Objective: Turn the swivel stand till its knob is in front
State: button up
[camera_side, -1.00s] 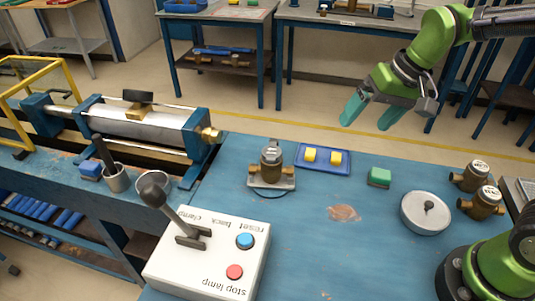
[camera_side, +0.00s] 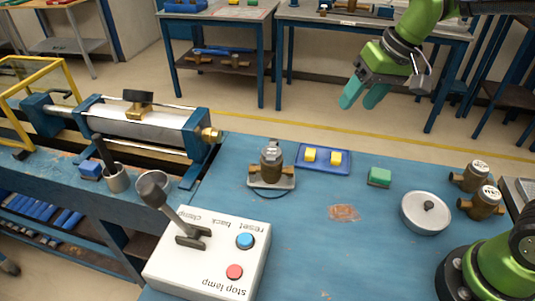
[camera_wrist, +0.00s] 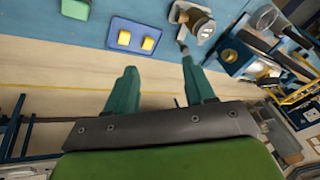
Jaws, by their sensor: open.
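The swivel stand (camera_side: 285,183) is a square grey metal plate with a dark rim under it, near the far left part of the blue bench. A brass meter (camera_side: 270,168) stands upright on it. A small grey knob (camera_side: 273,143) shows behind the meter, on the far side. In the wrist view the stand (camera_wrist: 178,12) is at the top, and a dark-tipped knob (camera_wrist: 184,48) sticks out toward my gripper (camera_wrist: 159,66). In the side view my gripper (camera_side: 360,98) is open and empty, in the air beyond the bench's far edge, right of the stand and apart from it.
A blue tray with yellow blocks (camera_side: 323,160) lies right of the stand. A green block (camera_side: 379,177), a grey disc (camera_side: 425,220) and two brass meters (camera_side: 479,203) lie farther right. A white control box (camera_side: 207,262) with a lever stands in front. The bench's middle is clear.

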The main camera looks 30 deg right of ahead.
jog(key=w+a+f+n+g+h, duration=0.1)
jog(key=w+a+f+n+g, duration=0.15)
jog(key=w, duration=0.75)
jog(key=n+g+h, duration=0.1)
jog(key=n, duration=0.1)
send_over(274, 140)
jog(key=shift+m, duration=0.25)
notch_tip(274, 140, down, 16)
jog(key=shift+s+a+f, duration=0.1)
jog(key=shift+f, duration=0.15)
grip_shut()
